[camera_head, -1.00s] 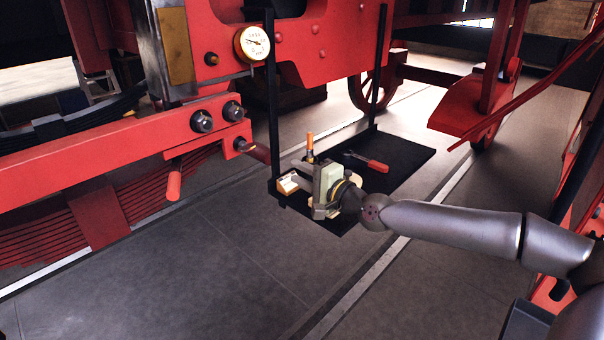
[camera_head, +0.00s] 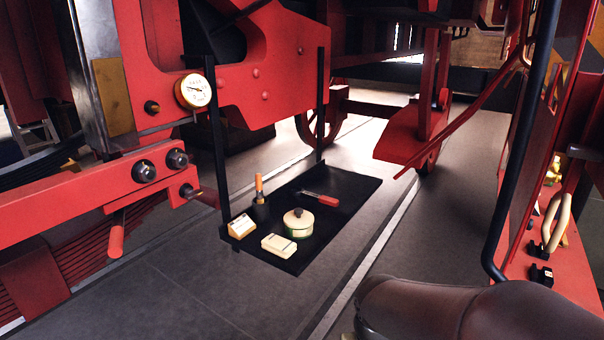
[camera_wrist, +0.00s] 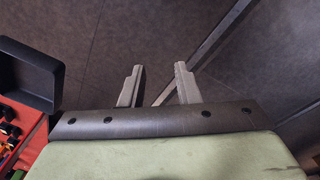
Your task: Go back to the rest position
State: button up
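My gripper (camera_wrist: 159,72) shows in the wrist view with its two grey fingers apart and nothing between them. The fingers stand over bare grey floor. In the head view my gripper is out of sight; only a dark, rounded link of my arm fills the bottom right corner. The hanging black tray (camera_head: 345,217) stands clear of my arm in the head view.
The tray holds a round lidded pot (camera_head: 298,223), a cream block (camera_head: 279,246), an orange-handled tool (camera_head: 259,186), a small box (camera_head: 241,226) and a red-handled tool (camera_head: 322,199). A red bench (camera_head: 571,263) stands right. A black bin (camera_wrist: 28,75) is left in the wrist view.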

jog(key=s+d+r, duration=0.1)
jog(key=s+r, duration=0.1)
jog(key=s, duration=0.4)
jog(key=shift+d+r+g+y, duration=0.2)
jog(key=shift+d+g+y, duration=0.1)
jog(key=shift+d+y, duration=0.1)
jog(key=shift+s, duration=0.1)
